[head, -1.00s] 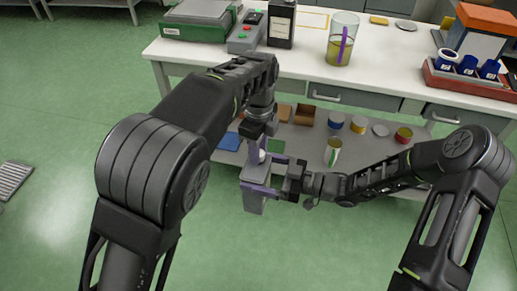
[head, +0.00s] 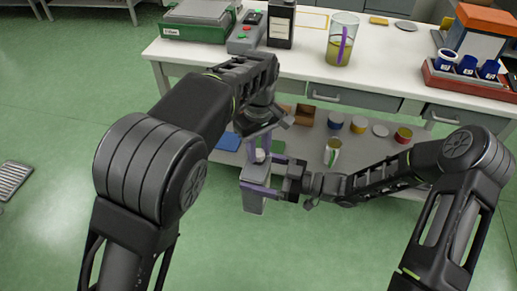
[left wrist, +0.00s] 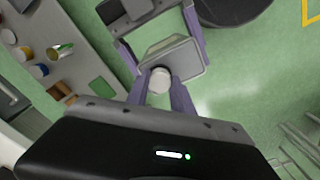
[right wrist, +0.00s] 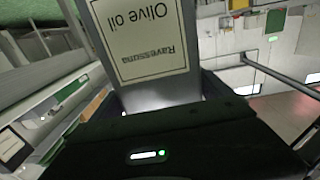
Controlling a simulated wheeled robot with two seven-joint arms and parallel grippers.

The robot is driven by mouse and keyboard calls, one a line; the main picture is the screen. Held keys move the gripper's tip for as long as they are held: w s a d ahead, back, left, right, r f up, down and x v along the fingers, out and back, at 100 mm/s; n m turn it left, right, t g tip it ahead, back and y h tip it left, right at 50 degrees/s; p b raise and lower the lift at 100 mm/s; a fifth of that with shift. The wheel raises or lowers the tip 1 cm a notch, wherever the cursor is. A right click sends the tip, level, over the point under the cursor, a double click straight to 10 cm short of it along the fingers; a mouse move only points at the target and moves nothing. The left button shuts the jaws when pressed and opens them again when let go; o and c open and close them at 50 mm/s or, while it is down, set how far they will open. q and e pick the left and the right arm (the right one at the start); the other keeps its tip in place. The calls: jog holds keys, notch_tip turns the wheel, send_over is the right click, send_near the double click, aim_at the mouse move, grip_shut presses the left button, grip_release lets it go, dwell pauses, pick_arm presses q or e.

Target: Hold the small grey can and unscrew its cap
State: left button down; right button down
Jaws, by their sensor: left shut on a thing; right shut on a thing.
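The small grey can (head: 254,203) is held upright in the air in front of the bench. My right gripper (head: 262,188) is shut across its upper body from the right. Its label reads "Ravessana Olive oil" upside down in the right wrist view (right wrist: 150,45). The round white cap (left wrist: 159,80) sits at the can's top in the left wrist view. My left gripper (head: 261,150) points down from above, its purple fingers shut on the cap. The left wrist view does not show whether the cap is loose on the can.
The white bench (head: 390,70) stands behind the can, with a green scale (head: 195,30), a dark bottle (head: 281,25), a beaker (head: 341,40) and a red tray (head: 470,88) on it. The lower shelf holds small tins and boxes. The green floor around the can is clear.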

pick_arm(q)
jog(key=n, duration=0.4)
jog(key=shift+r, duration=0.1)
jog(key=shift+r, duration=0.15)
dwell(0.6)
jog(key=shift+r, duration=0.9)
jog(key=shift+r, duration=2.05)
